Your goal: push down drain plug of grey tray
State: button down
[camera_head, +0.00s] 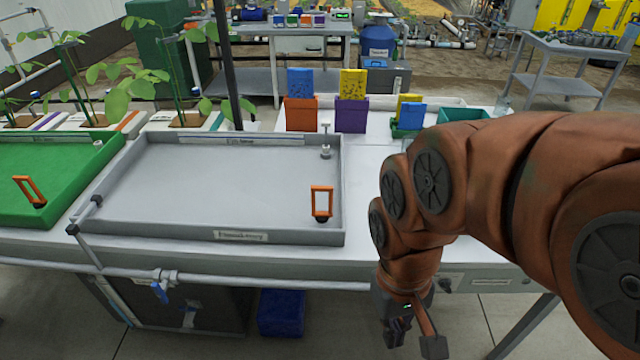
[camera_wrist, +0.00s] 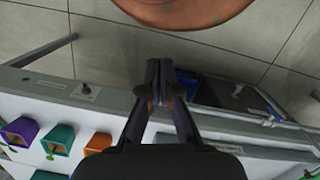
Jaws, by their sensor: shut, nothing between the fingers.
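The grey tray (camera_head: 220,180) lies on the white bench, left of centre in the head view. Its drain plug (camera_head: 322,204) has an upright orange loop handle on a dark base and stands in the near right corner of the tray. How deep it sits cannot be told. My gripper (camera_head: 415,340) hangs low in front of the bench's front edge, to the right of the tray and apart from the plug. In the wrist view my gripper (camera_wrist: 160,68) is shut and empty, pointing over the floor. Neither tray nor plug is clear there.
A green tray (camera_head: 60,180) with its own orange-handled plug (camera_head: 30,191) adjoins on the left. A pipe rail (camera_head: 240,275) runs along the bench front. A small valve-like fitting (camera_head: 326,150) stands in the grey tray's far right corner. Orange and purple bins (camera_head: 351,116) stand behind.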

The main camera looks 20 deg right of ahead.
jog(key=w+d+r+m+p, duration=0.1)
jog(key=w+r+m+p, duration=0.2)
jog(key=w, duration=0.8)
jog(key=m+t+h+p, duration=0.1)
jog(key=m+t+p, duration=0.1)
jog(key=m+p, duration=0.45)
send_near(322, 187)
jog(key=m+b, duration=0.1)
jog(key=m, duration=0.1)
jog(key=shift+f+n, duration=0.25)
jog(key=shift+f, duration=0.05)
jog(key=shift+d+f, duration=0.1)
jog(key=shift+w+d+f, duration=0.1)
jog(key=shift+f, duration=1.55)
jog(key=shift+d+f, duration=0.15)
jog(key=shift+f, duration=1.55)
